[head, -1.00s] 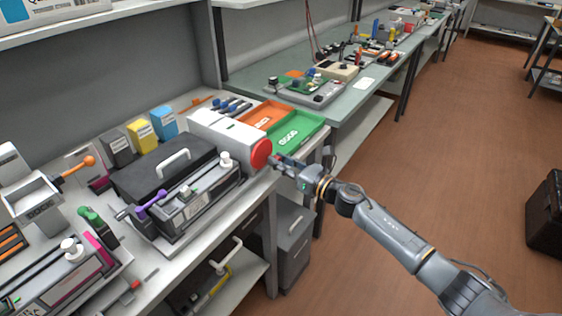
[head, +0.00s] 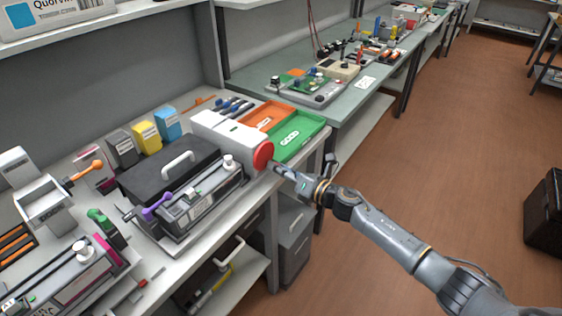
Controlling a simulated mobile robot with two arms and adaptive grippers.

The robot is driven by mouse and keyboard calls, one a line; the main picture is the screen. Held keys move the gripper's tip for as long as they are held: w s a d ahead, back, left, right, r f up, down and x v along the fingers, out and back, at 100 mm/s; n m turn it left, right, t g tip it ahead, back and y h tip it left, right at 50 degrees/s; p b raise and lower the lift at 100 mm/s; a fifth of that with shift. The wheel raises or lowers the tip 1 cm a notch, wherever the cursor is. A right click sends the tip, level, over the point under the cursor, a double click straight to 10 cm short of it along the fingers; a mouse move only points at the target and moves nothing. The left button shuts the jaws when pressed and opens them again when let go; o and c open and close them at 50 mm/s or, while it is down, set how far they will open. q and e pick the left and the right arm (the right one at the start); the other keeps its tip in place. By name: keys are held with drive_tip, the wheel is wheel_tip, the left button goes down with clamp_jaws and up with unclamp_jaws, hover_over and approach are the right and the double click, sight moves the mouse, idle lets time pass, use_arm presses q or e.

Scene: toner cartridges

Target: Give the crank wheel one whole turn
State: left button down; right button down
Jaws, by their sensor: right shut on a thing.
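The crank wheel (head: 263,154) is a red disc on the right end of a white box-shaped unit (head: 222,132) at the bench's right edge. My right gripper (head: 280,168) reaches in from the lower right, at the lower right side of the wheel. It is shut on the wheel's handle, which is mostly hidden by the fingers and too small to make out. My left gripper is not in view.
A green tray (head: 309,122) and an orange tray (head: 267,110) lie behind the unit. A black case (head: 135,178) and a toner cartridge rig (head: 207,203) stand to its left. A grey cabinet (head: 297,254) is below.

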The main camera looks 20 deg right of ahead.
sight(258, 166)
drive_tip(key=m+p, duration=0.2)
drive_tip(key=m, duration=0.1)
drive_tip(key=s+a+m+g+p, duration=0.1)
drive_tip(key=m+p, duration=0.1)
drive_tip(key=m, duration=0.1)
drive_tip(key=a+m+y+p, duration=0.1)
drive_tip(key=m+p, duration=0.1)
drive_tip(key=m, duration=0.1)
drive_tip(key=shift+s+r, duration=0.3)
drive_tip(key=shift+s, duration=0.05)
drive_tip(key=m, duration=0.1)
drive_tip(key=m+p, duration=0.1)
drive_tip(key=m, duration=0.1)
drive_tip(key=m+p, duration=0.1)
drive_tip(key=shift+s+a+r+g, duration=0.3)
drive_tip(key=shift+a+r+g, duration=0.1)
drive_tip(key=m, duration=0.1)
drive_tip(key=m+p, duration=0.1)
drive_tip(key=m, duration=0.1)
drive_tip(key=r+m+y, duration=0.1)
drive_tip(key=m, duration=0.1)
drive_tip(key=shift+s+a+p, duration=0.2)
drive_tip(key=shift+a+p, duration=0.05)
drive_tip(key=shift+p, duration=0.05)
drive_tip(key=shift+r, duration=0.1)
drive_tip(key=c, duration=1.2)
unclamp_jaws()
drive_tip(key=shift+o, duration=0.2)
drive_tip(key=shift+s+d, duration=0.1)
